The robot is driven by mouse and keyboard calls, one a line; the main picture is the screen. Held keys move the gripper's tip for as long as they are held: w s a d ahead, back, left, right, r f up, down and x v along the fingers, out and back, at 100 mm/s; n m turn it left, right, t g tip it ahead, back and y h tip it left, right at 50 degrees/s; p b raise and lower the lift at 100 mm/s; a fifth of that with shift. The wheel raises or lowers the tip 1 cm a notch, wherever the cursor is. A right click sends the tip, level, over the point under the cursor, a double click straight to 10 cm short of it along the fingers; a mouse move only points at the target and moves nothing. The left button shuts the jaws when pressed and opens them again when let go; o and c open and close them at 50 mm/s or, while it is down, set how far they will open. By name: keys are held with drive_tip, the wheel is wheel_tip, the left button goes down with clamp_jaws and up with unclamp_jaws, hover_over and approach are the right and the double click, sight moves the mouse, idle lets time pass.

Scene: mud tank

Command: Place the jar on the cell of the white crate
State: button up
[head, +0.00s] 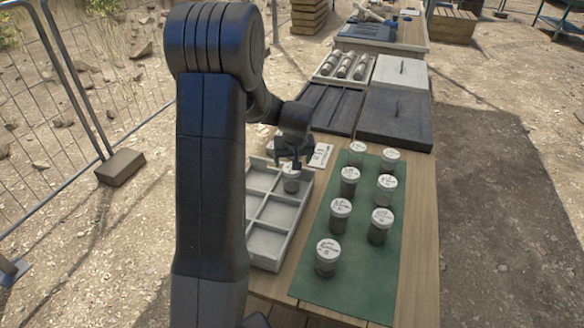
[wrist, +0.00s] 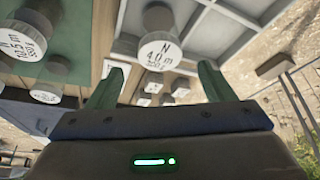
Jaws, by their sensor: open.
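The white crate (head: 278,213), a grey-white tray divided into cells, stands on the left side of the table. A jar (head: 291,185) with a white lid is in the right-hand column of the crate, toward its far end. In the wrist view this jar (wrist: 158,50) shows its lid, marked "N 4.0 m", just beyond my fingertips. My gripper (wrist: 157,85) is open, with its two green fingers apart on either side of the jar's line. In the head view my gripper (head: 294,163) is right above the jar. The jar's base is hidden.
Several white-lidded jars (head: 340,208) stand on a green mat (head: 345,285) right of the crate. Behind are a dark tray (head: 325,108), a dark lidded box (head: 395,118) and a rack of jars (head: 343,67). The near crate cells look empty. A wire fence stands left.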

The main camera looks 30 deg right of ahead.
drive_tip(key=shift+v, duration=1.6)
